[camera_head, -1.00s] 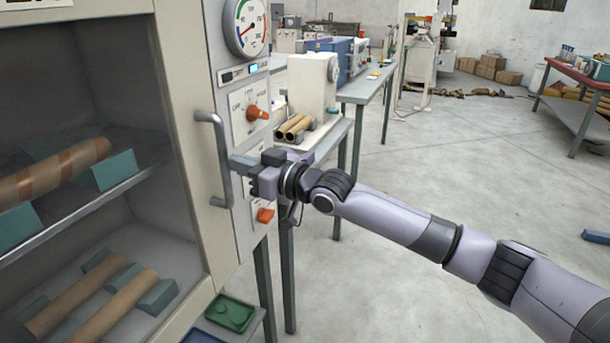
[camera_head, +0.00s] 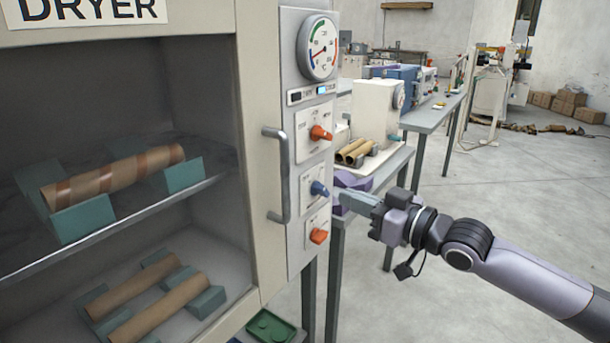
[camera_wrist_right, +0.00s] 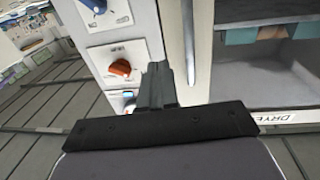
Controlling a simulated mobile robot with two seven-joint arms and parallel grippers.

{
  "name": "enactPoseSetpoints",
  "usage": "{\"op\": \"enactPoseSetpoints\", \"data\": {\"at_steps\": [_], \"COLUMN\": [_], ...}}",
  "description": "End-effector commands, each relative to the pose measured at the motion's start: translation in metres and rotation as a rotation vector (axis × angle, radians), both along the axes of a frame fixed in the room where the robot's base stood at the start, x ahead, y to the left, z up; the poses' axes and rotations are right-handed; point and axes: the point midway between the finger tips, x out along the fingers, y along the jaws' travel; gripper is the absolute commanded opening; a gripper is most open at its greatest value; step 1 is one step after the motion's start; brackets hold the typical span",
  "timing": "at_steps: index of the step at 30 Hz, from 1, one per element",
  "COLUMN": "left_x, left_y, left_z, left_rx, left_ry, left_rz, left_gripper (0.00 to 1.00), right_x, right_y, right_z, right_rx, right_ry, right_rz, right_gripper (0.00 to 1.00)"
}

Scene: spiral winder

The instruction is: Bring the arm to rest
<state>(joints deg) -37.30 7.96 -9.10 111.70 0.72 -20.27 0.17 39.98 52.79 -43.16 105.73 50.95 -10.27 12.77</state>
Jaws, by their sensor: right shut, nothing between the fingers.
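My right gripper (camera_head: 350,200) is shut and empty. In the head view it is just right of the dryer's control panel (camera_head: 290,150), level with the blue knob (camera_head: 319,188). Its closed fingers (camera_wrist_right: 157,85) point at the panel in the wrist view. I cannot tell the exact gap, but no finger grips a knob. An orange knob (camera_head: 321,133) sits above the blue one, another orange knob (camera_head: 318,236) below it. My right arm reaches in from the lower right. My left gripper is out of view.
The dryer (camera_head: 250,150) has a vertical door handle (camera_head: 278,175) left of the panel, and holds cardboard tubes (camera_head: 115,175) on teal blocks. A round gauge (camera_head: 318,47) tops the panel. Tables (camera_head: 425,117) run behind. A green tray (camera_head: 270,326) is below. Open floor lies right.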

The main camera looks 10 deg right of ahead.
Motion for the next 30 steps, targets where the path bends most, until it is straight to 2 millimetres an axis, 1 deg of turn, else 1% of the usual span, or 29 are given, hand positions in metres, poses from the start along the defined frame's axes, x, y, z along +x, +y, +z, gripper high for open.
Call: {"op": "enactPoseSetpoints", "data": {"at_steps": [2, 5, 8, 12, 14, 19, 23, 24, 26, 29, 30], "left_x": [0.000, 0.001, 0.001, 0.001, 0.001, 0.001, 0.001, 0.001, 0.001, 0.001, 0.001], "left_y": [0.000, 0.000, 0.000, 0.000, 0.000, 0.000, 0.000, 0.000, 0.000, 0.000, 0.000], "left_z": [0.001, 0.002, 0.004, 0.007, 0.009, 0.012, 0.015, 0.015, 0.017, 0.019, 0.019], "left_rx": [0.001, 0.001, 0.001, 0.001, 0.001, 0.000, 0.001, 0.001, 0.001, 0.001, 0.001], "left_ry": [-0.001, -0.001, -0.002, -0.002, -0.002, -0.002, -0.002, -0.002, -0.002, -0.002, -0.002], "left_rz": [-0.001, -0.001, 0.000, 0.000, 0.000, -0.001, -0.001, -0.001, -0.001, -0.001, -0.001], "left_gripper": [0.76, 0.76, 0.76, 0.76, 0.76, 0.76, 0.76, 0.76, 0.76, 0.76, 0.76], "right_x": [-0.001, -0.006, -0.016, -0.037, -0.047, -0.079, -0.108, -0.118, -0.135, -0.165, -0.178], "right_y": [0.003, 0.011, 0.024, 0.040, 0.045, 0.051, 0.049, 0.048, 0.044, 0.036, 0.032], "right_z": [-0.005, -0.023, -0.052, -0.097, -0.116, -0.169, -0.208, -0.221, -0.239, -0.269, -0.280], "right_rx": [-0.001, -0.002, -0.002, -0.006, -0.008, -0.022, -0.042, -0.051, -0.069, -0.103, -0.120], "right_ry": [0.006, 0.022, 0.050, 0.093, 0.114, 0.182, 0.247, 0.270, 0.307, 0.373, 0.401], "right_rz": [0.002, 0.007, 0.009, -0.006, -0.020, -0.077, -0.137, -0.158, -0.191, -0.250, -0.274], "right_gripper": [0.00, 0.00, 0.00, 0.00, 0.00, 0.00, 0.00, 0.00, 0.00, 0.00, 0.00]}}
